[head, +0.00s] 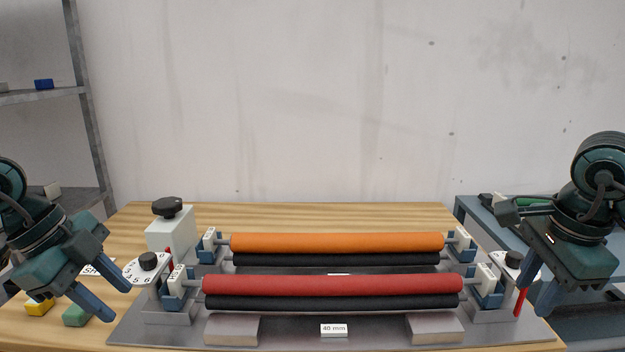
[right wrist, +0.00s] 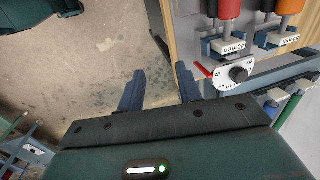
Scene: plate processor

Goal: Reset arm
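My left gripper (head: 120,303) is open and empty at the left of the plate processor, its fingers pointing down right beside the left numbered dial (head: 135,274). My right gripper (head: 531,300) is open beside the processor's right end, near the right black knob (head: 513,259) and the red lever (head: 520,303). In the right wrist view its two fingers (right wrist: 160,70) are apart with nothing between them. That view also shows the knob (right wrist: 238,75) on its white dial. The processor has an orange roller (head: 337,242) behind and a red roller (head: 332,284) in front, each above a black one.
The processor's metal base (head: 380,333) sits on a wooden table (head: 130,222). A yellow block (head: 39,307) and a green block (head: 76,315) lie at the left. A blue-grey cart (head: 480,222) stands at the right. Grey shelves (head: 82,130) stand at the left; a pale wall is behind.

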